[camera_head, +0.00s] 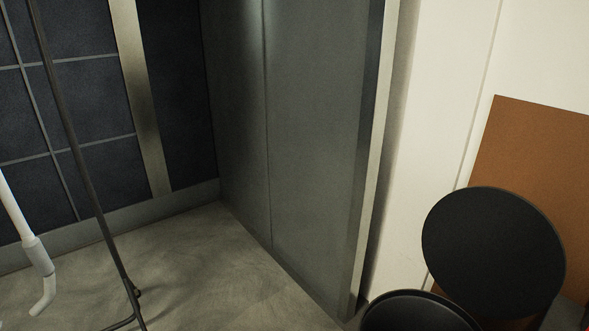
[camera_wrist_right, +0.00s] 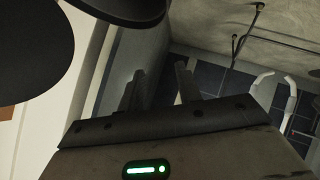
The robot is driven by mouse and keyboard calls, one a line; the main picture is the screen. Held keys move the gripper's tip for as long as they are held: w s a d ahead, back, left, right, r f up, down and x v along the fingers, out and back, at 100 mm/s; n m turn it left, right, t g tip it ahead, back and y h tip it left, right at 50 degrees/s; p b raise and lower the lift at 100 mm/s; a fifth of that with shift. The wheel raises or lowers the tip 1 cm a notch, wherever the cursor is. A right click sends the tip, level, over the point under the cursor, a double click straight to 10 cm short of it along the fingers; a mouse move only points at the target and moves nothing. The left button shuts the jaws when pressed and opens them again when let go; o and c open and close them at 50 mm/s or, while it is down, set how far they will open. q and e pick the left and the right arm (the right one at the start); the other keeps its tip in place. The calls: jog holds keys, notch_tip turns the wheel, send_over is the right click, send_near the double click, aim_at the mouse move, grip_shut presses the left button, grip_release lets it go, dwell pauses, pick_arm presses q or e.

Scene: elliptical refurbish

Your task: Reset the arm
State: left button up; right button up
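My right gripper (camera_wrist_right: 160,76) shows only in the right wrist view. Its two dark fingers stand apart with nothing between them, so it is open and empty. A green light glows on its housing. Neither gripper nor any clear part of my arms shows in the head view. My left gripper is out of view.
Two black round discs (camera_head: 493,250) stand at the lower right, before a brown board (camera_head: 535,150) against the white wall. A grey panel (camera_head: 310,130) fills the middle. A thin black pole (camera_head: 85,180) and a white bent rod (camera_head: 38,255) are at left. Bare floor (camera_head: 215,275) lies between.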

jog(key=s+d+r+m+g+h, duration=0.2)
jog(key=s+m+g, duration=0.5)
jog(key=s, duration=0.5)
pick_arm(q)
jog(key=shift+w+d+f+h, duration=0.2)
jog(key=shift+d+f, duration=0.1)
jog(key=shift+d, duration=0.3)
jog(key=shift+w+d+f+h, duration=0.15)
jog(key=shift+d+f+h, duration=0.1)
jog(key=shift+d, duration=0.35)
pick_arm(e)
jog(key=w+a+f+t+y, duration=0.2)
jog(key=w+a+f+t, duration=0.2)
jog(key=f, duration=0.5)
jog(key=shift+w+a+f+t, duration=0.2)
jog(key=shift+w+a+t, duration=0.2)
jog(key=shift+w+t, duration=0.65)
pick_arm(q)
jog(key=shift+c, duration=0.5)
